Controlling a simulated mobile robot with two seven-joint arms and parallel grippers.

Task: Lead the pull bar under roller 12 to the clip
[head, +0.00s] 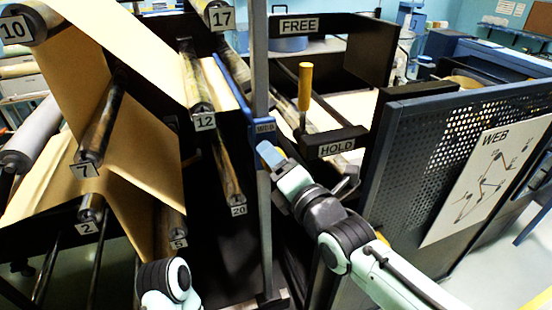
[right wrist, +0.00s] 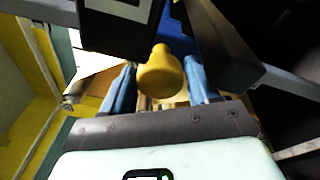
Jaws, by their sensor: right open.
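Roller 12 (head: 204,110) carries its number tag at the middle of the rack in the head view. I cannot make out the pull bar. My right gripper (head: 268,152) is just below the WEB label. Its two blue fingers are apart in the right wrist view (right wrist: 158,92), with a yellow knob (right wrist: 161,75) showing between them; I cannot tell whether they touch it. Part of my left arm shows at the bottom, but its gripper does not.
A yellow-handled lever (head: 305,87) stands upright between the FREE sign (head: 298,25) and the HOLD block (head: 336,147). Brown paper (head: 135,120) runs over the rollers at left. A perforated panel (head: 450,140) stands at right. Roller 20 (head: 236,190) is below roller 12.

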